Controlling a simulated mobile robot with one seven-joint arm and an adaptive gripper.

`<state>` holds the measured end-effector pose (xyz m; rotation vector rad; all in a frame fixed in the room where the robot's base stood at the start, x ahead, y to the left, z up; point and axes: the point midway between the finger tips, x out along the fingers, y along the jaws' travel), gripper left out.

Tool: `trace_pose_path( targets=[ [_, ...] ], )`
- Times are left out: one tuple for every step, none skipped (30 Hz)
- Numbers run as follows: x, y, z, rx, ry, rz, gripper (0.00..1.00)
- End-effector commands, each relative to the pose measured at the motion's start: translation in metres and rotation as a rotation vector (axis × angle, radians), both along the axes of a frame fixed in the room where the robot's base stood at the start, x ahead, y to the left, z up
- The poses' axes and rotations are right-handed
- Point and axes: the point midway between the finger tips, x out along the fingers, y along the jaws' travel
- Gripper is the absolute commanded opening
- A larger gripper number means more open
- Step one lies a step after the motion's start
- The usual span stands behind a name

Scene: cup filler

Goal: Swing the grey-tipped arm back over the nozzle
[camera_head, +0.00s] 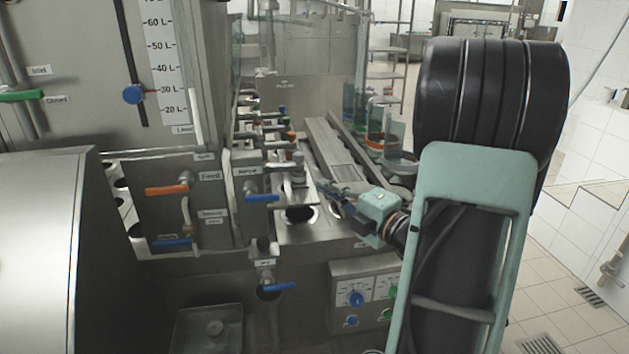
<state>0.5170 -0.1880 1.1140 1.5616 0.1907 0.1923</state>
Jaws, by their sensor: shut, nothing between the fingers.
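My gripper (330,187) is at the filler's middle, just right of the small pipes and above the steel deck. Its thin fingers point left and look closed with nothing held. A small grey-tipped part (298,157), which looks like the swing arm, stands just behind and left of the fingertips. I cannot tell whether the fingers touch it. A pale pipe (287,187), possibly the nozzle, stands left of the fingers beside the blue lever. The fingers and nearby fittings overlap, so how the arm sits relative to the nozzle is unclear.
A blue-handled valve (262,198) and an orange-handled valve (167,190) project from the front panels. Another blue handle (279,287) sits lower. A dark round opening (299,214) lies in the deck below the fingers. A knob panel (364,290) is below my wrist. Clear cups (396,134) stand behind.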

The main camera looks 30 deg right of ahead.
Motion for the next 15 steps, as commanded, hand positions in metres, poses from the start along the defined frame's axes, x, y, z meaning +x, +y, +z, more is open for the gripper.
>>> trace_pose_path(
  targets=[
    [0.007,0.002,0.001,0.0,0.0,0.003,0.0],
    [0.011,0.003,0.0,0.0,0.0,0.003,0.0],
    [0.018,0.006,0.0,0.001,0.001,0.006,0.0],
    [0.024,0.008,0.001,0.001,0.0,0.006,0.0],
    [0.03,0.009,0.001,0.0,0.0,0.006,0.0],
    [0.039,0.011,0.0,0.001,0.0,0.006,0.0],
    [0.045,0.013,0.0,0.001,0.0,0.007,0.0],
    [0.052,0.014,0.0,0.0,0.0,0.006,0.0],
    [0.06,0.017,0.001,0.0,0.0,0.007,0.0],
    [0.067,0.019,0.001,0.0,-0.001,0.007,0.0],
    [0.073,0.02,0.0,0.001,0.0,0.006,0.0],
    [0.082,0.022,0.001,0.0,0.0,0.007,0.0],
    [0.087,0.023,0.001,0.001,0.0,0.006,0.0],
    [0.093,0.025,0.001,0.001,0.0,0.006,0.0],
    [0.098,0.019,0.0,0.001,0.001,0.002,0.0]
  ],
)
